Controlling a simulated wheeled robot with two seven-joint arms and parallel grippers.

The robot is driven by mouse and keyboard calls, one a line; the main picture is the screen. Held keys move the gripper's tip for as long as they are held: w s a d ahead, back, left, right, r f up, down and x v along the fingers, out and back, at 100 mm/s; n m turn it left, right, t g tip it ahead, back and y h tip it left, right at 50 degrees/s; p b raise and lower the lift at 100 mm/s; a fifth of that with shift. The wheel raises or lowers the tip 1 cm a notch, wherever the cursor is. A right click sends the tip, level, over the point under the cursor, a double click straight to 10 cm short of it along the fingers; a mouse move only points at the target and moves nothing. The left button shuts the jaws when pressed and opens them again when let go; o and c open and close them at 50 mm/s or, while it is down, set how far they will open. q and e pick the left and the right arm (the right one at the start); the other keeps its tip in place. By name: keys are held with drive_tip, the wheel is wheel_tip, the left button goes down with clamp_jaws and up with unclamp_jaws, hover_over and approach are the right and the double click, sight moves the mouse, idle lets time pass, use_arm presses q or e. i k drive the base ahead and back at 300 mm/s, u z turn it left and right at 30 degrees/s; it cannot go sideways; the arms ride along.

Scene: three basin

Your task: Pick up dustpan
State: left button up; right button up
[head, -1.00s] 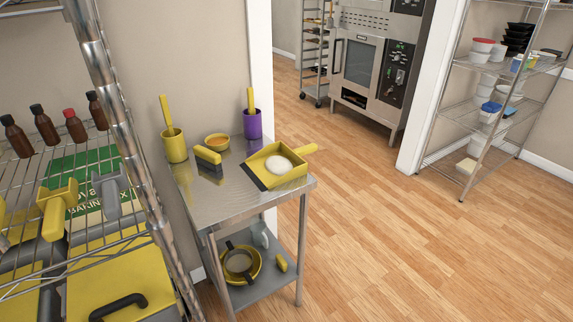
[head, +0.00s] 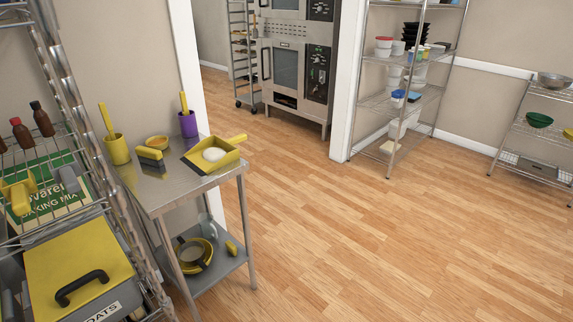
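A yellow dustpan (head: 228,149) with a dark front lip lies on the steel table (head: 180,189) at the left. Its yellow handle points to the right, toward the back right of the table. A round white thing (head: 214,154) rests in its pan. Neither of my grippers is in view.
On the table stand a yellow cup (head: 117,150), a purple cup (head: 188,125), a brush (head: 149,157) and a small bowl (head: 157,142). A wire rack (head: 95,170) stands close on the left. The wooden floor (head: 370,240) to the right is clear.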

sight(212, 153)
drive_tip(key=z, duration=0.35)
drive_tip(key=k, duration=0.55)
drive_tip(key=z, duration=0.4)
drive_tip(key=i, duration=1.9)
drive_tip(key=u, duration=1.7)
drive_tip(key=i, duration=0.9)
drive_tip(key=u, duration=1)
